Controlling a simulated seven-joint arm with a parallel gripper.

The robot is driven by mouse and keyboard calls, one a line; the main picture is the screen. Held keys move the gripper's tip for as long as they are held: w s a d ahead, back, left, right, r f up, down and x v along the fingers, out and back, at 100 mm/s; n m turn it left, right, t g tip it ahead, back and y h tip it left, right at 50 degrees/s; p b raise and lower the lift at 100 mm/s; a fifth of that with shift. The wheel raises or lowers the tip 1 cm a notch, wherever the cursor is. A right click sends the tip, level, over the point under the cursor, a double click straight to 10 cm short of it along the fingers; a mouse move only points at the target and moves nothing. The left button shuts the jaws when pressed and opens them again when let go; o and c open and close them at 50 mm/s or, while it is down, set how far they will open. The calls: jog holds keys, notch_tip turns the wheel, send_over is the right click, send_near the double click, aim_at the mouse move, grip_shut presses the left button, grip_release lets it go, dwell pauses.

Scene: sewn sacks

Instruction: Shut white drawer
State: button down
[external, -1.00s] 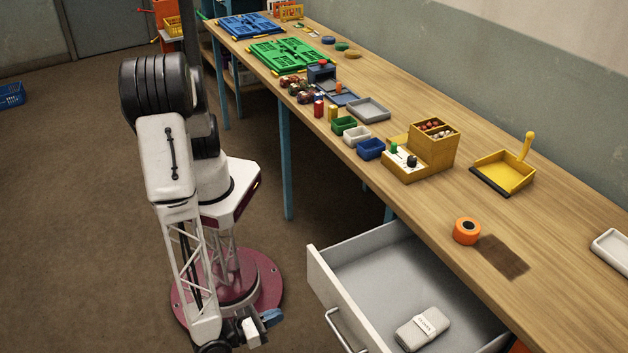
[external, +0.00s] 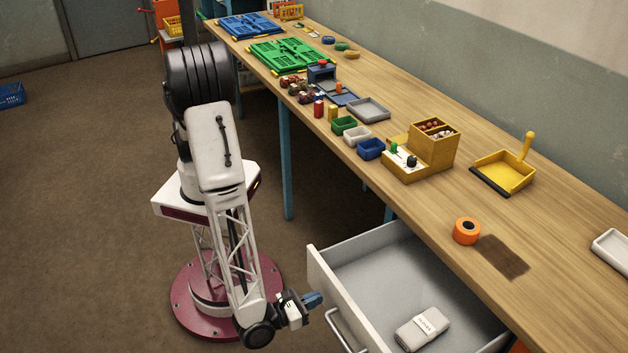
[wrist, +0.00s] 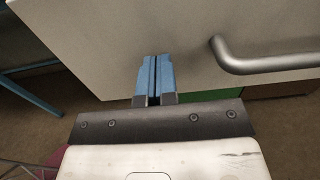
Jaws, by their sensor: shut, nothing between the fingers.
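The white drawer (external: 318,276) is pulled out from under the wooden bench, with a metal bar handle (external: 345,330) on its front. My gripper (external: 314,299) has blue fingers and is beside the drawer front, left of the handle. In the wrist view my gripper (wrist: 154,75) is shut and empty, its fingertips before the pale drawer front (wrist: 110,40). The handle (wrist: 265,62) is to the right of the fingers. I cannot tell whether the fingertips touch the front.
The wooden bench (external: 440,220) runs above the drawer, carrying orange tape (external: 466,231), a yellow dustpan (external: 505,172), small bins and a yellow box (external: 420,152). Blue bench legs (external: 288,160) stand left of the drawer. Open floor lies left of my base.

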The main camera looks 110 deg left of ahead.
jog(key=shift+x, duration=0.8)
jog(key=x, duration=3.1)
jog(key=shift+w+a+f, duration=0.15)
jog(key=shift+a, duration=0.05)
jog(key=shift+w+a, duration=0.2)
jog(key=shift+w, duration=0.05)
jog(key=shift+w+a, duration=0.1)
send_over(371, 284)
